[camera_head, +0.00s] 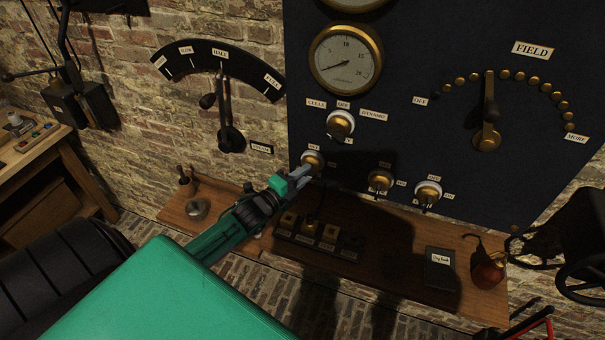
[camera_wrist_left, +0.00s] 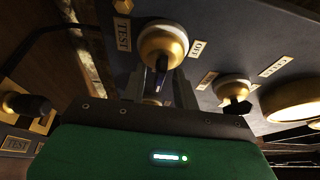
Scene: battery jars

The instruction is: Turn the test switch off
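The test switch (camera_head: 312,158) is a brass and white knob low on the left edge of the dark panel. In the left wrist view the switch (camera_wrist_left: 162,45) sits between a TEST label (camera_wrist_left: 122,34) and an OFF label (camera_wrist_left: 198,48). A dark lever hangs from it towards my gripper. My left gripper (camera_head: 303,175) is at the switch, just below it. In the wrist view its two fingers (camera_wrist_left: 160,86) stand apart on either side of the lever. I cannot tell whether they touch it. My right gripper is out of view.
More knobs (camera_head: 380,181) sit to the right on the panel, with a gauge (camera_head: 346,60) and a FIELD dial lever (camera_head: 489,115) above. A lever quadrant (camera_head: 222,55) hangs left.

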